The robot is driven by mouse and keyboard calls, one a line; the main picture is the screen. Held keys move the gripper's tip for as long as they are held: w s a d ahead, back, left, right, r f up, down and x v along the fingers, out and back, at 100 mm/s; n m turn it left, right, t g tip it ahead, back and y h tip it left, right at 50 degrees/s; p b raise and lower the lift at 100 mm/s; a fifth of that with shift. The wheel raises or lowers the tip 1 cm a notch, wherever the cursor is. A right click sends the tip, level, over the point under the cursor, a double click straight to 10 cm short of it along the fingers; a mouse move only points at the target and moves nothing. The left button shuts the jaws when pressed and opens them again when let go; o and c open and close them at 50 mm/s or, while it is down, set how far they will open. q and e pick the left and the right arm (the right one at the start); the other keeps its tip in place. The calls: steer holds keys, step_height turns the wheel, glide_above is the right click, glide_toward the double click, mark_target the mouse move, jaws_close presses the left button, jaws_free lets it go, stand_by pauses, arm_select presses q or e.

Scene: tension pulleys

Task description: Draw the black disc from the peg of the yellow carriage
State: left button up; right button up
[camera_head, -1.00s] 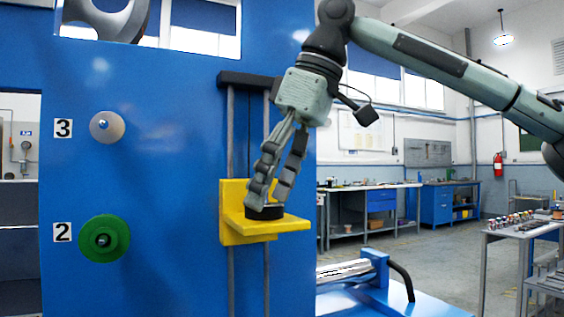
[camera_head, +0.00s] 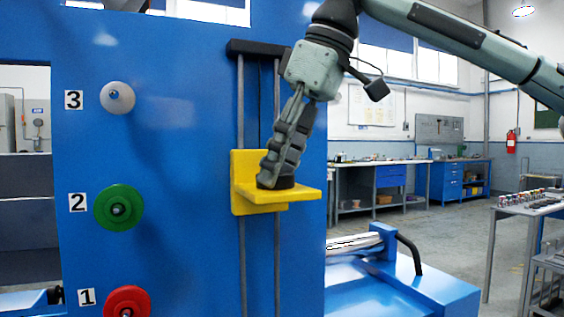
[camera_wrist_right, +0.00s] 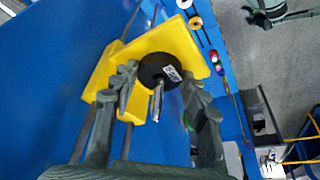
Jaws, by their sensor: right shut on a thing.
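The yellow carriage (camera_head: 300,194) sits on two dark vertical rails on the blue panel, and its shelf sticks out level. The black disc (camera_head: 284,183) lies low on this shelf, mostly behind my right gripper (camera_head: 277,177). The right fingers come down from above and are shut on the disc. In the right wrist view, the black disc (camera_wrist_right: 152,66) with a white label sits between the fingers of my right gripper (camera_wrist_right: 162,88), against the yellow carriage (camera_wrist_right: 180,40). A grey metal peg (camera_wrist_right: 157,102) sticks out from the disc's middle. My left gripper is not in view.
Left of the carriage, the blue panel carries a grey disc (camera_head: 117,98) by label 3, a green disc (camera_head: 118,207) by label 2 and a red disc (camera_head: 127,302) by label 1. A blue base (camera_head: 400,290) stands below right. The space right of the shelf is clear.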

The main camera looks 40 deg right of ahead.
steer(key=shift+r, duration=0.45)
steer(key=shift+r, duration=0.25)
steer(key=shift+r, duration=0.5)
steer(key=shift+r, duration=0.4)
steer(key=shift+r, duration=0.2)
stand_by(0.4)
stand_by(0.4)
steer(key=shift+r, duration=1.75)
steer(key=shift+r, duration=0.1)
